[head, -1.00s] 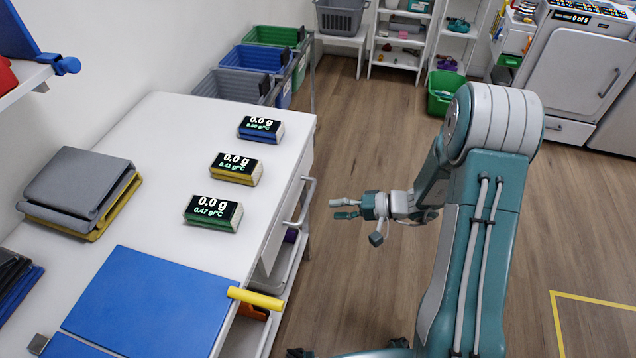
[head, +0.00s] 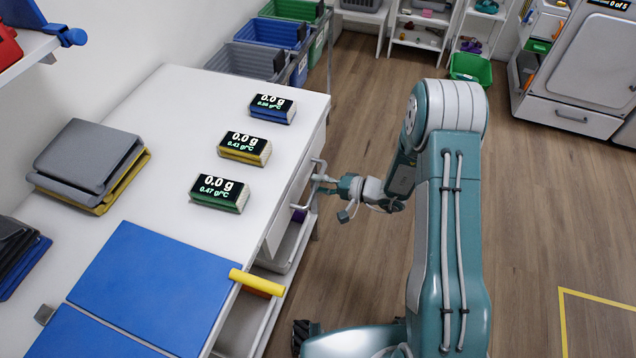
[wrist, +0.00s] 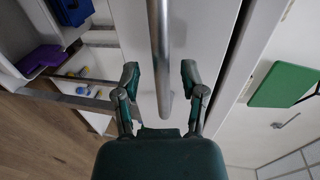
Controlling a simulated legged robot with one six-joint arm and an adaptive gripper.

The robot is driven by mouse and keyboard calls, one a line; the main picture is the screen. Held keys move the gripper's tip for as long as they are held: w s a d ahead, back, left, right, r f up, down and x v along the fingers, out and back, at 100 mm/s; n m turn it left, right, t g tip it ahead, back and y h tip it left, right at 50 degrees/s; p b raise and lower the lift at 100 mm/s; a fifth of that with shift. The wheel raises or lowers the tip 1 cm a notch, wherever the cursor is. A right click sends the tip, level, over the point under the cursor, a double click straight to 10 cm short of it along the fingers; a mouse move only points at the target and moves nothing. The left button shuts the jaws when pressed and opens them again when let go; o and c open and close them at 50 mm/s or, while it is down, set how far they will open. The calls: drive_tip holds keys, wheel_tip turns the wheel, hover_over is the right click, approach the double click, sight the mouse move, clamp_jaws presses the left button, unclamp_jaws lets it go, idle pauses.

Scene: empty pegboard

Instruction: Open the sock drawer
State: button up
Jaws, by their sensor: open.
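A white drawer front (head: 295,203) sits under the top of the white table, with a grey bar handle (head: 318,182) on it. In the wrist view the handle (wrist: 160,45) runs down the middle of the picture and ends between my fingers. My gripper (head: 322,184) is at the handle, to the right of the table. In the wrist view my gripper (wrist: 160,78) is open, one finger on each side of the bar, with a gap visible on both sides. The drawer looks shut. I see no label naming it as the sock drawer.
The tabletop holds scale displays (head: 220,193), folded cloths (head: 90,160) and a blue board (head: 150,285). A yellow bar (head: 257,283) juts past the table edge. Open bins (head: 270,235) sit below. The wooden floor on the right is clear.

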drive_tip(key=shift+w+a+f, duration=0.1)
drive_tip(key=shift+a, duration=0.4)
drive_tip(key=shift+a, duration=0.1)
clamp_jaws()
drive_tip(key=shift+d, duration=0.2)
drive_tip(key=f+v, duration=0.2)
drive_tip(key=v, duration=1)
drive_tip(key=d+f+v, duration=0.1)
drive_tip(key=f+v, duration=0.2)
drive_tip(key=v, duration=1)
drive_tip(key=shift+s+f, duration=0.2)
drive_tip(key=shift+d, duration=0.15)
unclamp_jaws()
